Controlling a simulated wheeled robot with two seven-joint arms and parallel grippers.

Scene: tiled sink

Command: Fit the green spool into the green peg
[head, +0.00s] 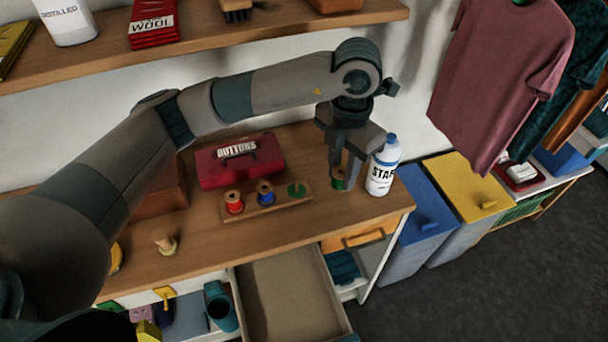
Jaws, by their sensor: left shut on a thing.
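The green spool (338,183) is between the fingers of my left gripper (343,175), low over the right part of the wooden counter. I cannot tell whether the spool touches the counter. The gripper is shut on it and partly hides it. The green peg (297,190) stands bare at the right end of the wooden peg board (268,207), to the left of the gripper. A red spool (234,202) and a blue spool (266,192) sit on the board's other positions. My right gripper is not in view.
A white starch bottle (382,165) stands close to the right of the gripper. A red buttons box (240,161) is behind the board. A wooden spool-like piece (165,241) stands at the left. An open drawer (285,290) lies below the counter's front edge. A shelf (200,45) runs above.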

